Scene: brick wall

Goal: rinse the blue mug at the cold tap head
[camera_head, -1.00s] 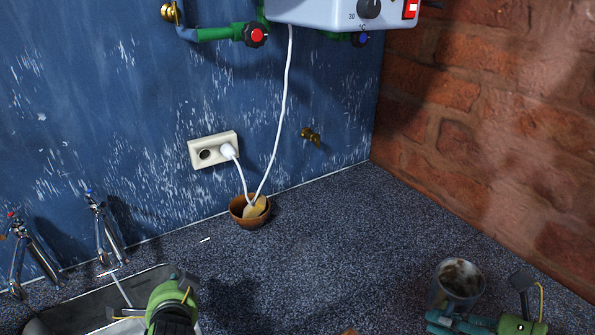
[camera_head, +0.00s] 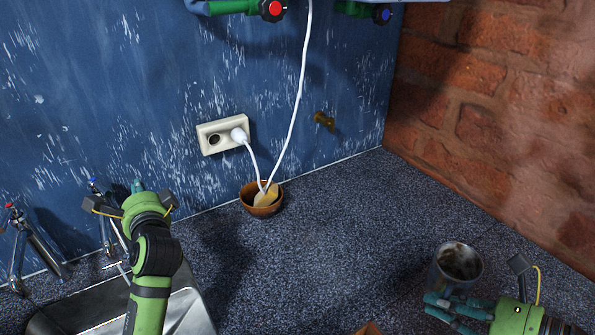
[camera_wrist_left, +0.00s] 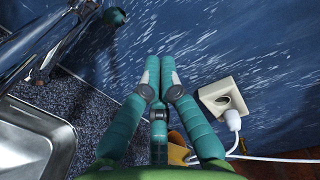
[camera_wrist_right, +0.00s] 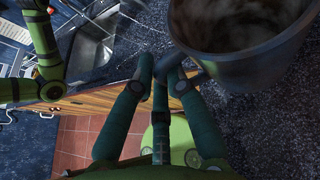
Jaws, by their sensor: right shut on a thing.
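A grey-blue mug (camera_head: 436,276) with a brown, dirty inside stands upright at the lower right of the head view. It also fills the upper right of the right wrist view (camera_wrist_right: 235,68). My right gripper (camera_head: 440,303) is shut on the mug at its near side, apparently at the handle. The cold tap head (camera_head: 103,218), chrome with a blue mark, stands at the sink on the left. My left gripper (camera_head: 137,195) is beside that tap and partly hides it in the head view. Its fingers (camera_wrist_left: 160,65) are together and empty.
The steel sink (camera_head: 192,312) lies below the left arm. A red-marked tap (camera_head: 32,240) stands left of the cold tap. A brown bowl (camera_head: 260,209), a socket (camera_head: 222,135) with a white plug and cable, and a brass fitting (camera_head: 323,119) are at the back. The middle counter is clear.

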